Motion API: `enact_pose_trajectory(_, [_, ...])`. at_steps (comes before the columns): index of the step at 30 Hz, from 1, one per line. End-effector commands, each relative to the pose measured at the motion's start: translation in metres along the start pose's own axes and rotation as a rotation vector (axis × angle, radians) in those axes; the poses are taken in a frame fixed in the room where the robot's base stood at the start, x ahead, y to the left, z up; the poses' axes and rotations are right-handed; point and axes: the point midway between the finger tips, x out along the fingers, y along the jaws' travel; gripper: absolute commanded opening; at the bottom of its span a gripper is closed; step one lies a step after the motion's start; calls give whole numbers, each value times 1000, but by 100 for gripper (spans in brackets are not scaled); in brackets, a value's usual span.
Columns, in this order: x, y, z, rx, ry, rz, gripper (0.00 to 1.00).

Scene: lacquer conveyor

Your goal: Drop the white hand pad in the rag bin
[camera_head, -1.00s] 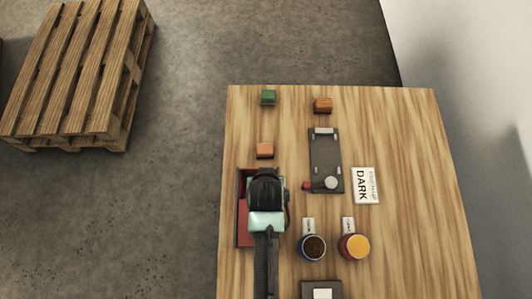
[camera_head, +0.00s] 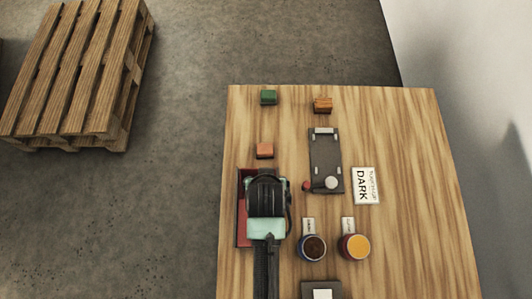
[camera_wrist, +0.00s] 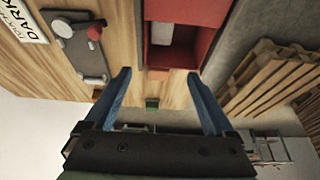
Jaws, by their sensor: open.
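The red rag bin (camera_head: 242,218) stands at the left of the table in the head view, partly hidden under my gripper (camera_head: 265,176). In the wrist view, the red bin (camera_wrist: 207,22) is at the top, and a flat white piece that looks like the white hand pad (camera_wrist: 162,33) lies inside it. My gripper (camera_wrist: 158,76) also shows there, with its two blue fingers spread apart and nothing between them. The fingers are apart from the white piece. The head view does not show the inside of the bin under my gripper.
A dark plate with a round knob (camera_head: 322,150), a DARK card (camera_head: 366,186), a brown-filled pot (camera_head: 313,247) and a yellow-filled pot (camera_head: 355,246) stand to the right. Orange (camera_head: 265,150), green (camera_head: 268,97) and brown (camera_head: 322,105) blocks stand behind. The table's right side is clear.

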Motion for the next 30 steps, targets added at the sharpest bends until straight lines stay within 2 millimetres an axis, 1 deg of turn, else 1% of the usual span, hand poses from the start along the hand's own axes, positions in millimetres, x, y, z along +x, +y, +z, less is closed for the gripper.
enact_pose_trajectory(1, [-8, 0, 0, 0, 3, 0, 89])
enact_pose_trajectory(9, [-57, 0, 0, 0, 3, 0, 89])
enact_pose_trajectory(15, [-86, 0, 0, 0, 2, 0, 89])
enact_pose_trajectory(21, [-100, 0, 0, 0, 1, 0, 89])
enact_pose_trajectory(30, [-101, 0, 0, 0, 0, 0, 89])
